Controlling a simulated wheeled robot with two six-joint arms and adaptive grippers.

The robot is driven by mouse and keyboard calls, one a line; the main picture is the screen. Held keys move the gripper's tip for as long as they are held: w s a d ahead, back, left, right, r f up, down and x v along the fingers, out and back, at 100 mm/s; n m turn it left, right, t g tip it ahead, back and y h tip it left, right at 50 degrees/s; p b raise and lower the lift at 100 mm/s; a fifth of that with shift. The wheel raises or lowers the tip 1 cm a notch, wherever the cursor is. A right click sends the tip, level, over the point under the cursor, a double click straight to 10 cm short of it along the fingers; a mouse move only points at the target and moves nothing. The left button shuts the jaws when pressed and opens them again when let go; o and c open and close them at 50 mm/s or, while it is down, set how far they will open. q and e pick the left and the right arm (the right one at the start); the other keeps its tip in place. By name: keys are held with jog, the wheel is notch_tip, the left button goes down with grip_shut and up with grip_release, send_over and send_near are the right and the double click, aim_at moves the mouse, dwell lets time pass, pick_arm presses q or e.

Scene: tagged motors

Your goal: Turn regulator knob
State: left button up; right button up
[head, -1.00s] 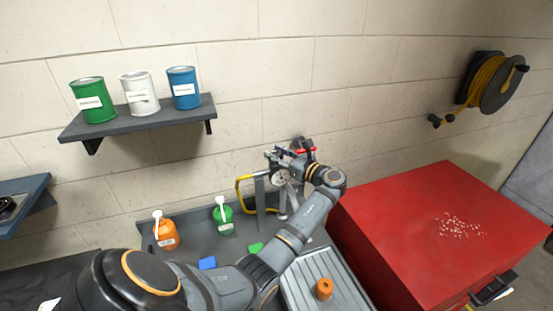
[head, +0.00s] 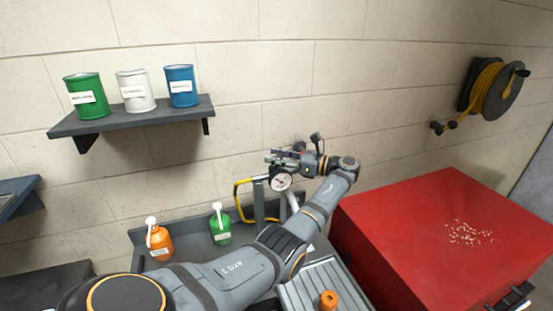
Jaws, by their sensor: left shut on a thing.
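The regulator's round white gauge (head: 281,181) faces me above the workbench, with a yellow hose (head: 238,197) curving down on its left and grey uprights beneath it. My left gripper (head: 284,157) is at the top of the regulator, just above the gauge. It is shut on the regulator knob, which the fingers and wrist hide. I cannot make out the knob's angle. My right gripper is out of view.
An orange bottle (head: 160,243) and a green bottle (head: 221,226) stand on the grey bench. An orange part (head: 328,300) lies on a ribbed tray (head: 300,289). A red cabinet (head: 400,230) stands right. A wall shelf (head: 130,119) holds three cans.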

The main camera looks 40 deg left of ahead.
pick_arm(q)
jog(key=shift+r, duration=0.1)
jog(key=o, duration=1.2)
